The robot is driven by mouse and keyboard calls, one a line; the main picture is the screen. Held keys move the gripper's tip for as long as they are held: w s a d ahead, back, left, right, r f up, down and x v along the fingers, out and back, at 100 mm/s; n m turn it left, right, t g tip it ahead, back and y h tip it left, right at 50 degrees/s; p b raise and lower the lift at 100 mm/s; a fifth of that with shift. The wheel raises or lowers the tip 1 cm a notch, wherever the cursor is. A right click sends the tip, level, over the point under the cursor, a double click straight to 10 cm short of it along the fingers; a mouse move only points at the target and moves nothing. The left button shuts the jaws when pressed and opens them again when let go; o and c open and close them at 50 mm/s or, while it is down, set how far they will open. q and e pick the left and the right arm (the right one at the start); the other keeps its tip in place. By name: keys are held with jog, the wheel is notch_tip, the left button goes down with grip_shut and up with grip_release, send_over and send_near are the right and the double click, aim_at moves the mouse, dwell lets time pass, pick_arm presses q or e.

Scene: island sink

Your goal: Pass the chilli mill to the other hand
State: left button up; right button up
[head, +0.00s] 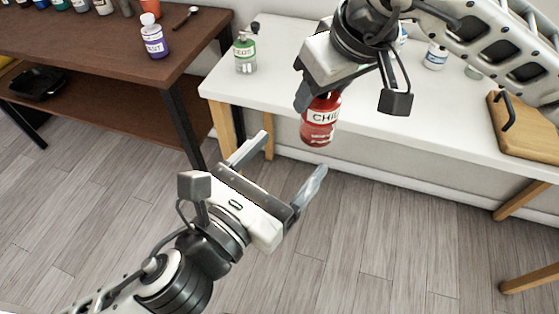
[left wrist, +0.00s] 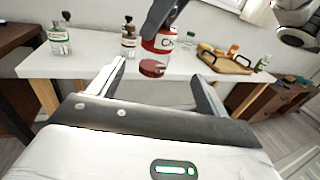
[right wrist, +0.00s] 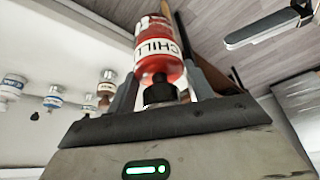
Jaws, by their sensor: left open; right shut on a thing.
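The chilli mill (head: 319,121) is a red bottle with a white label reading CHILLI and a black top. My right gripper (head: 318,92) is shut on it near its top and holds it in the air in front of the white table. The right wrist view shows the mill (right wrist: 160,58) between the fingers, its black cap towards the palm. My left gripper (head: 293,152) is open and empty, below and to the left of the mill. In the left wrist view the mill (left wrist: 156,48) hangs beyond the open fingers, apart from them.
The white table (head: 280,70) carries a green-labelled bottle (head: 245,52), a white bottle (head: 435,57) and a wooden board (head: 530,122). A brown table (head: 90,45) at left holds a purple-labelled bottle (head: 154,38) and other bottles. The floor in front is clear.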

aim_at(326, 115)
pick_arm(q)
jog(key=x, duration=1.1)
jog(key=shift+w+d, duration=0.2)
jog(key=shift+w, duration=0.05)
jog(key=c, duration=1.1)
jog(key=shift+r, duration=0.1)
pick_arm(e)
jog(key=o, duration=1.4)
jog(key=shift+r, duration=0.15)
